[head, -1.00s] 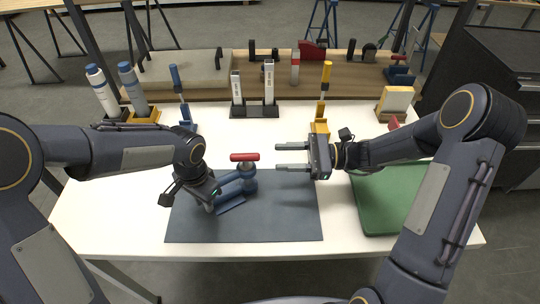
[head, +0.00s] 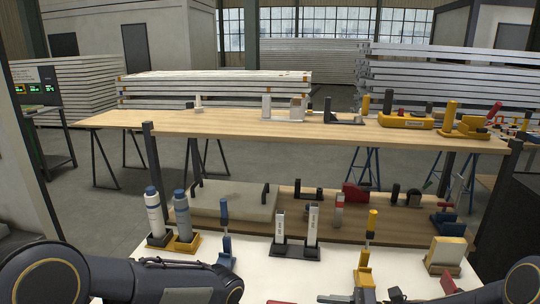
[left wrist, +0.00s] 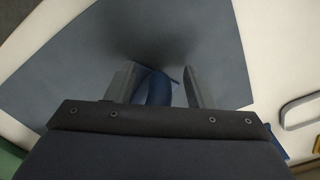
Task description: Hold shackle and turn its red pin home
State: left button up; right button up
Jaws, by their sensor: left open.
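The blue shackle (left wrist: 155,88) shows in part in the left wrist view, between the two fingers of my left gripper (left wrist: 161,70). The fingers are apart, one on each side of it; I cannot tell whether they touch it. Most of the shackle is hidden behind the gripper body. A sliver of the red pin (head: 279,302) shows at the bottom edge of the head view. A dark finger of my right gripper (head: 336,298) shows at that same edge, to the right of the pin; the rest of it is cut off.
The shackle lies over a dark grey mat (left wrist: 70,60) on the white table. Behind stand bottles (head: 154,215), a blue tool (head: 225,235), a black stand with two upright bars (head: 296,252) and a yellow tool (head: 366,255). A wooden shelf (head: 300,120) spans above.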

pick_arm(q)
notch_tip(320, 180, up, 11)
jog(key=shift+r, duration=0.2)
jog(key=s+a+r+n+t+h, duration=0.2)
jog(key=s+a+r+n, duration=0.25)
jog(key=s+a, duration=0.55)
pick_arm(e)
jog(key=s+r+n+g+h, duration=0.1)
jog(key=s+r+n+h, duration=0.3)
jog(key=s, duration=0.3)
jog(key=s+r+n+g+h, duration=0.1)
jog(key=s+r+n+h, duration=0.15)
jog(key=s+n, duration=0.35)
pick_arm(q)
jog(key=s+a+f+n+t+h, duration=0.1)
jog(key=s+f+n+t, duration=0.1)
jog(key=s+n, duration=0.4)
jog(key=s+t, duration=0.1)
jog(key=s, duration=0.2)
jog(key=shift+a+f+t+h, duration=0.15)
jog(key=shift+a+t+h, duration=0.15)
jog(key=shift+a+h, duration=0.1)
pick_arm(e)
jog(key=s+d+n+t+h, duration=0.5)
jog(key=s+d+n+h, duration=0.1)
jog(key=s, duration=0.3)
jog(key=shift+s+d+f+h, duration=0.25)
jog(key=shift+d+f+h, duration=0.15)
jog(key=shift+h, duration=0.35)
